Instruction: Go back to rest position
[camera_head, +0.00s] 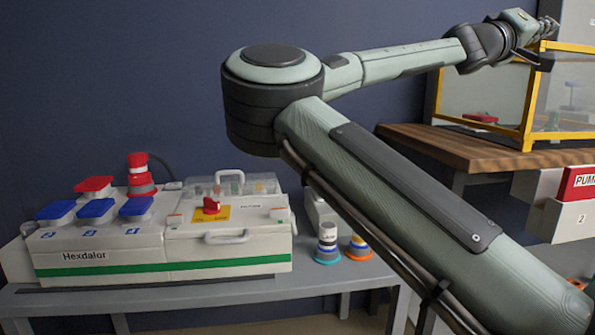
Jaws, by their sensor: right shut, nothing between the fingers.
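My right arm comes in from the lower right, bends at a large elbow above the socket box, and reaches back to the upper right. My right gripper (548,27) is small at the upper right, in front of the top of a yellow-framed clear case (527,108). It is shut with nothing in it. My left gripper is not in view. The white socket box (110,262), marked Hexdalor, stands on a grey table (180,296) at the left. It has blue and red lidded sockets and a red rotary switch (211,205) on a yellow plate.
Two striped plugs, one with a teal base (327,244) and one with an orange base (359,246), stand right of the box. A red and grey plug (139,175) stands on the box. A wooden table (455,148) carries the case. A white bin (570,218) is at the right edge.

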